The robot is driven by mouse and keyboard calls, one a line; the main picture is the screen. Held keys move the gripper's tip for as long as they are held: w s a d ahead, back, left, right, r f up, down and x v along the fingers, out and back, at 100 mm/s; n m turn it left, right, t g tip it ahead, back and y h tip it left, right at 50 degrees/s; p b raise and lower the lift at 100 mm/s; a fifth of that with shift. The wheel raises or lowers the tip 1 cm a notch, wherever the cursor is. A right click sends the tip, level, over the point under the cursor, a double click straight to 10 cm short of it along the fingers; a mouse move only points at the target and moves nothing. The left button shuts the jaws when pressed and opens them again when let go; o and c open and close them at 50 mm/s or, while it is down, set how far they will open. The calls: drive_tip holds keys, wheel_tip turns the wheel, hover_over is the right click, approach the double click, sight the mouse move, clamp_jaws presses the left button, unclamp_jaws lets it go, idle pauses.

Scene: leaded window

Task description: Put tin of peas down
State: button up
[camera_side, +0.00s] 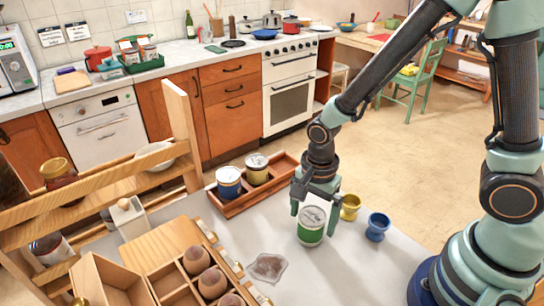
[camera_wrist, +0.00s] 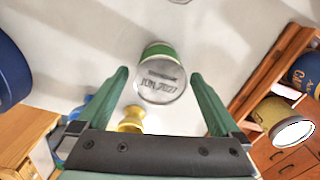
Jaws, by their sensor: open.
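The tin of peas (camera_side: 311,231), green with a pale label, stands upright on the grey-white tabletop (camera_side: 358,262). My gripper (camera_side: 313,222) is above and around it, with one finger on each side. In the wrist view the tin (camera_wrist: 160,86) shows its lid with "JUN 2027" printed on it. There it lies between and a little beyond the fingertips of my gripper (camera_wrist: 160,76), with a clear gap on both sides. The jaws are open.
A yellow cup (camera_side: 350,206) and a blue cup (camera_side: 377,227) stand close on the right. A wooden tray (camera_side: 228,207) with a blue tin (camera_side: 229,182) and a yellow tin (camera_side: 257,168) is behind left. A clear crumpled patch (camera_side: 267,267) and a compartment box (camera_side: 172,283) are left.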

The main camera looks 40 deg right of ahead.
sight(313, 214)
wheel_tip(313, 214, up, 12)
drive_tip(key=s+d+r+n+t, duration=0.1)
drive_tip(key=d+r+n+t, duration=0.4)
drive_tip(key=n, duration=1)
drive_tip(key=d+r, duration=0.3)
drive_tip(key=r, duration=0.1)
drive_tip(key=shift+s+d+t, duration=0.25)
drive_tip(key=shift+d+t, duration=0.05)
drive_tip(key=shift+d, duration=0.1)
